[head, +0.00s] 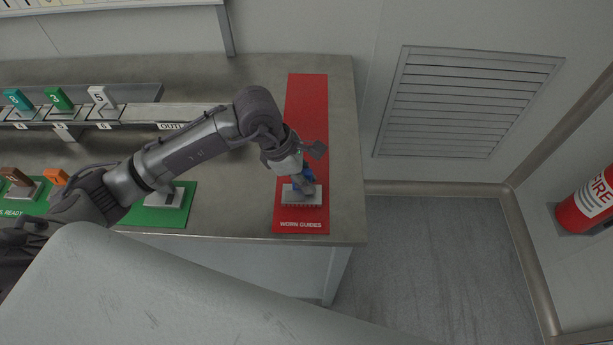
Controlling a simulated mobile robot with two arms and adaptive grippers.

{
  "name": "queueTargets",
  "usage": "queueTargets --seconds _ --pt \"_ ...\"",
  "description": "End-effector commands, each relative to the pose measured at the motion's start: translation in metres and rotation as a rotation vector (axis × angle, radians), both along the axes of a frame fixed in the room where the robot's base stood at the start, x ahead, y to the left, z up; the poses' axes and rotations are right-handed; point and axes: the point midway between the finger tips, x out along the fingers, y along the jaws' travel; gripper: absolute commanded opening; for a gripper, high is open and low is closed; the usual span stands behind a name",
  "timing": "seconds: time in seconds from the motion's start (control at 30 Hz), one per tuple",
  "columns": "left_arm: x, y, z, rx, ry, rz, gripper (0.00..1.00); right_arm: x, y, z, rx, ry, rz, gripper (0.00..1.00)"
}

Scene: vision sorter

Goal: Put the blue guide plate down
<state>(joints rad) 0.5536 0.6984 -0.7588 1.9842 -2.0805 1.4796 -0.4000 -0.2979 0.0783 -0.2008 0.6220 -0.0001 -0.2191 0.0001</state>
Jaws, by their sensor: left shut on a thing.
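The blue guide plate (299,184) is mostly hidden by my left gripper (307,187). The gripper is shut on it and points down over the red mat. The plate is just above or touching a small light grey block (302,197); I cannot tell which. The block sits on the near part of the red mat (302,223), which is lettered "WORN GUIDES". My right gripper is not in view.
A rail with numbered teal, green (59,98) and white plates (101,96) runs along the left. A green mat (183,216) with grey blocks, a brown plate and an orange plate (57,177) lies nearer. The far red mat is clear. A fire extinguisher (588,207) stands at right.

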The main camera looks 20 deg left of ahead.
Motion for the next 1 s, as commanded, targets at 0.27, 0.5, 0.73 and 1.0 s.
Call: queueTargets --seconds 0.27,0.5,0.73,1.0 --pt "0.0 0.0 -0.002 0.0 0.0 0.0 0.28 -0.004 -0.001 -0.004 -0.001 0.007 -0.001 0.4" --pt "0.0 0.0 -0.002 0.0 0.001 0.0 0.43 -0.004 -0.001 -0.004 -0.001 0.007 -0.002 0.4" --pt "0.0 0.0 0.003 0.0 0.001 0.0 0.43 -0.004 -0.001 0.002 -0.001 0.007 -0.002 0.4" --pt "-0.004 0.019 0.045 0.002 -0.007 0.0 0.43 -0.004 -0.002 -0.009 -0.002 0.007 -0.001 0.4"
